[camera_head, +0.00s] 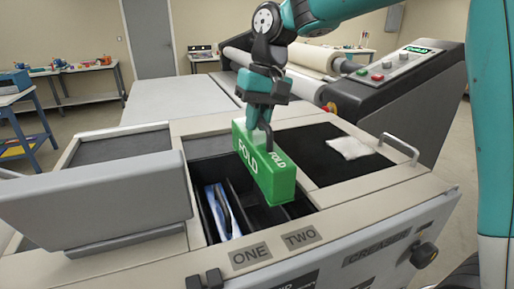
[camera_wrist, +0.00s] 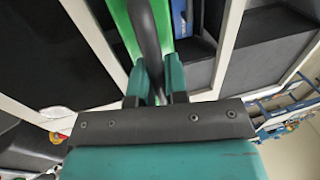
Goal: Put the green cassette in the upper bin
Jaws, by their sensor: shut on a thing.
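The green cassette (camera_head: 262,170), marked FOLD, hangs from my gripper (camera_head: 262,118) over the open dark well of the machine top. My gripper is shut on its dark handle; the green body and handle also show in the wrist view (camera_wrist: 122,30). The cassette is slightly tilted, above the divided slots labelled ONE (camera_head: 250,255) and TWO (camera_head: 300,238). It hides part of the well, and I cannot tell whether it touches the rim. No bin is visibly marked as upper.
A blue and white item (camera_head: 225,212) lies in the left slot. A raised grey lid (camera_head: 95,200) stands left of the well. The laminator rollers (camera_head: 290,70) are behind.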

